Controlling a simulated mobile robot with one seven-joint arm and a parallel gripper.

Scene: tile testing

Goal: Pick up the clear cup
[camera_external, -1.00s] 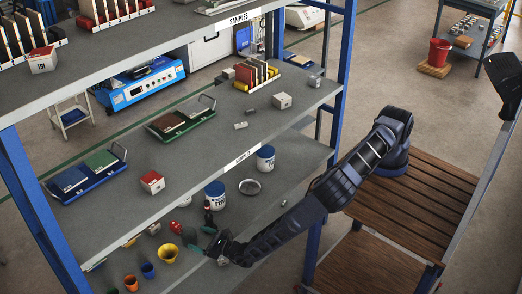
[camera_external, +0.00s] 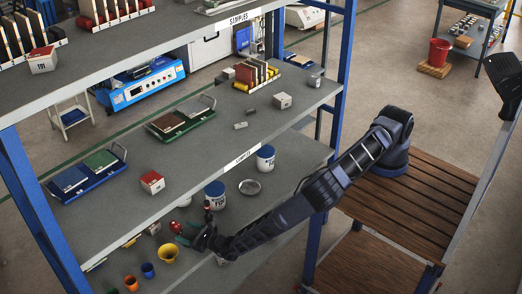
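I cannot make out the clear cup for certain. A small pale, whitish thing (camera_external: 222,259) shows just below my forearm on the lower shelf, too small and partly hidden to name. My gripper (camera_external: 186,232) is low over the lower shelf, pointing left, with its greenish fingertips apart. It appears empty. It is close to a red item (camera_external: 176,226) and up and to the right of a yellow cup (camera_external: 168,253).
A blue cup (camera_external: 148,270) and an orange cup (camera_external: 131,284) stand left of the yellow one. A white-and-blue tub (camera_external: 215,195) stands behind my gripper, and another tub (camera_external: 265,158) farther back. The middle shelf (camera_external: 200,150) overhangs; a blue post (camera_external: 316,240) stands beside my arm.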

